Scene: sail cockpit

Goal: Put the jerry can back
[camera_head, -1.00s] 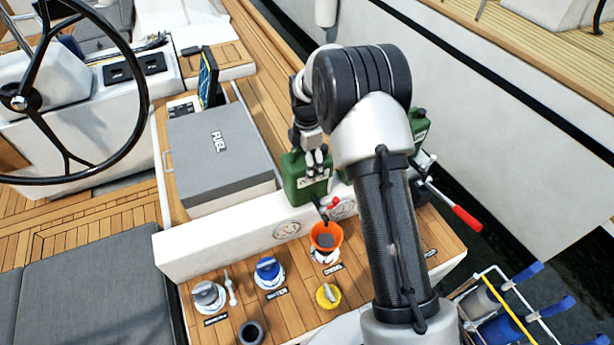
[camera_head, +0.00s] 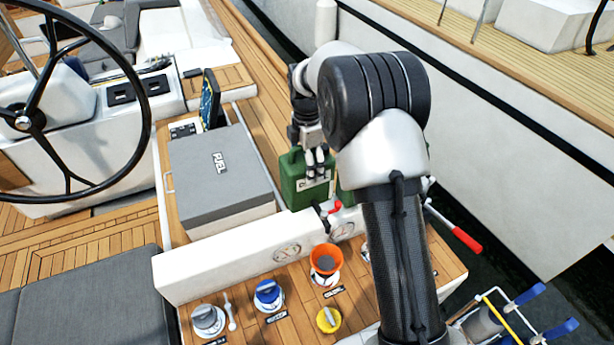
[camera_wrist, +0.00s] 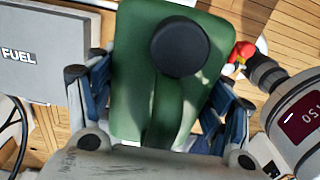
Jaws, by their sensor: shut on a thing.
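A green jerry can (camera_head: 291,180) with a pale label is in my gripper (camera_head: 317,172), behind the white coaming. My gripper is shut on it. In the wrist view the can (camera_wrist: 135,85) fills the middle between my two blue-grey fingers, its round black cap (camera_wrist: 180,47) facing the camera. The can's underside is hidden in both views, so I cannot tell whether it touches the deck. More green (camera_head: 346,193) shows just right of it, mostly hidden behind my arm.
A grey FUEL box (camera_head: 215,180) stands left of the can. In front are the white coaming (camera_head: 215,262), an orange funnel (camera_head: 326,262), a blue cap (camera_head: 268,294) and a yellow cap (camera_head: 328,319). A red-handled lever (camera_head: 455,228) sticks out at right. Side deck behind is clear.

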